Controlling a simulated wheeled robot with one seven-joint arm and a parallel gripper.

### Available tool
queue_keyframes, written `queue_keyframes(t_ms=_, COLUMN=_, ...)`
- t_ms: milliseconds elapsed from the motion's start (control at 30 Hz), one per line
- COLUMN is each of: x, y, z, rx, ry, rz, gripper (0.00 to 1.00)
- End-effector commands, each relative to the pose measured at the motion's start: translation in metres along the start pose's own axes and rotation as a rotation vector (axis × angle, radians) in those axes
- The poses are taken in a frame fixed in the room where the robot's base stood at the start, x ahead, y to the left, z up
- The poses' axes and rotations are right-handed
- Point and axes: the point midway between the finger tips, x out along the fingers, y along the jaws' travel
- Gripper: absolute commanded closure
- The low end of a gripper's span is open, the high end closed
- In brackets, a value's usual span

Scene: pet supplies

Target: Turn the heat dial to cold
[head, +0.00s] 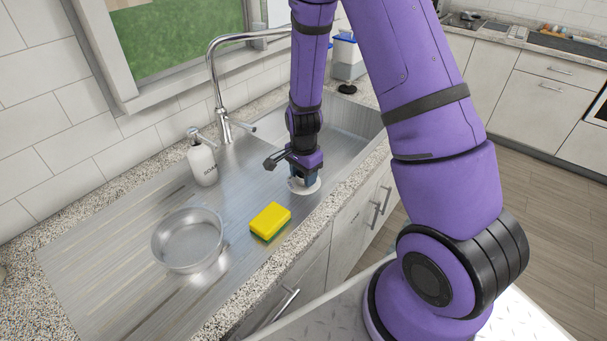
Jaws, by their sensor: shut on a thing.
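No heat dial can be made out in the head view. My gripper (304,176) points down over the metal drainboard, near the front edge of the sink. It is shut on a white round thing (297,187), which shows only as a pale disc under the fingers. Most of that thing is hidden by the gripper, so I cannot tell what it is or whether it touches the drainboard.
A yellow and green sponge (270,221) lies left of my gripper. A round metal bowl (188,240) and a white soap bottle (202,160) stand on the drainboard (110,262). A tall chrome faucet (218,92) rises behind. White containers (347,57) stand beyond the sink.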

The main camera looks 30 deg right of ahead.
Motion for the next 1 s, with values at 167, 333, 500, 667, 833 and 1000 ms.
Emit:
queue_keyframes(t_ms=167, x=-0.0003, y=-0.0004, z=0.0003, rx=-0.138, ry=0.0, rz=-0.001, gripper=0.76)
queue_keyframes(t_ms=333, x=-0.0004, y=-0.0004, z=0.0, rx=-0.298, ry=0.0, rz=-0.001, gripper=0.76)
queue_keyframes(t_ms=500, x=-0.0004, y=-0.0004, z=-0.0001, rx=-0.46, ry=0.0, rz=-0.001, gripper=0.76)
queue_keyframes(t_ms=667, x=-0.0005, y=-0.0005, z=0.0002, rx=-0.604, ry=0.0, rz=-0.002, gripper=0.76)
queue_keyframes(t_ms=833, x=-0.0005, y=-0.0005, z=-0.0002, rx=-0.735, ry=0.0, rz=-0.002, gripper=0.76)
queue_keyframes(t_ms=1000, x=-0.0005, y=-0.0006, z=0.0001, rx=-0.838, ry=0.0, rz=-0.002, gripper=0.76)
